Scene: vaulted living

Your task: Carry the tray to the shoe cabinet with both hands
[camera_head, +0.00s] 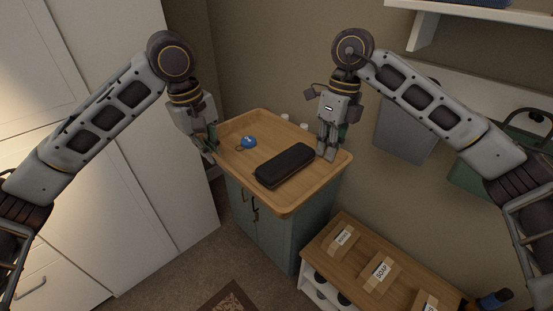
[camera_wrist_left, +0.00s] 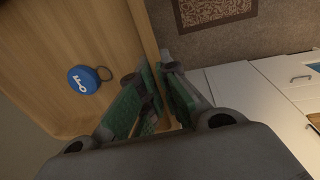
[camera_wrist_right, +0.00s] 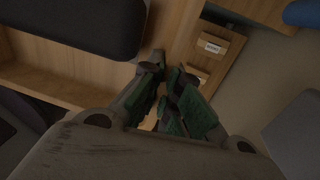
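The wooden tray (camera_head: 232,168) lies level over a blue-grey cabinet (camera_head: 270,229) with dark handles; I cannot tell whether it touches the top. On the tray are a long black case (camera_head: 285,164) and a round blue tag (camera_head: 249,141) with a ring, also in the left wrist view (camera_wrist_left: 83,80). My left gripper (camera_head: 212,153) is at the tray's left rim, its fingers closed on either side of the wall in the left wrist view (camera_wrist_left: 153,77). My right gripper (camera_head: 328,155) is likewise closed around the right rim, shown in the right wrist view (camera_wrist_right: 168,70). Which furniture is the shoe cabinet is unclear.
A low white unit with a wooden top (camera_head: 345,267) stands at the lower right, bearing several labelled boxes (camera_head: 381,274). Small white items (camera_head: 285,117) show behind the tray. Tall white cupboards (camera_head: 130,150) stand left. Bags (camera_head: 408,135) hang on the right wall.

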